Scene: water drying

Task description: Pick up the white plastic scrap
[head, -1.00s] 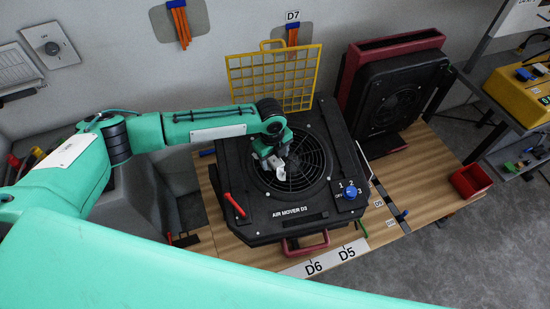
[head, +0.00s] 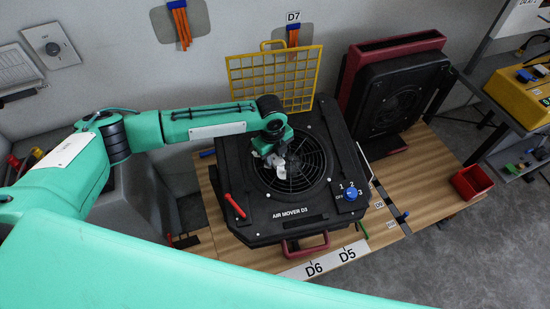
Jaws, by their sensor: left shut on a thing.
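The white plastic scrap (head: 280,171) is a small crumpled white piece over the round black fan grille of the air mover (head: 300,218). My left gripper (head: 275,160) points down over the left part of the grille and is shut on the scrap. The gripper's fingers and the top of the scrap overlap in the head view, so the exact grip is partly hidden. I cannot tell whether the scrap still touches the grille. My right gripper is not in view.
A yellow wire grid (head: 300,75) stands upright behind the air mover. A second black and red air mover (head: 400,85) stands at the back right. A red bin (head: 470,182) sits at the right end of the wooden table (head: 425,195). A red handle (head: 234,205) lies front left.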

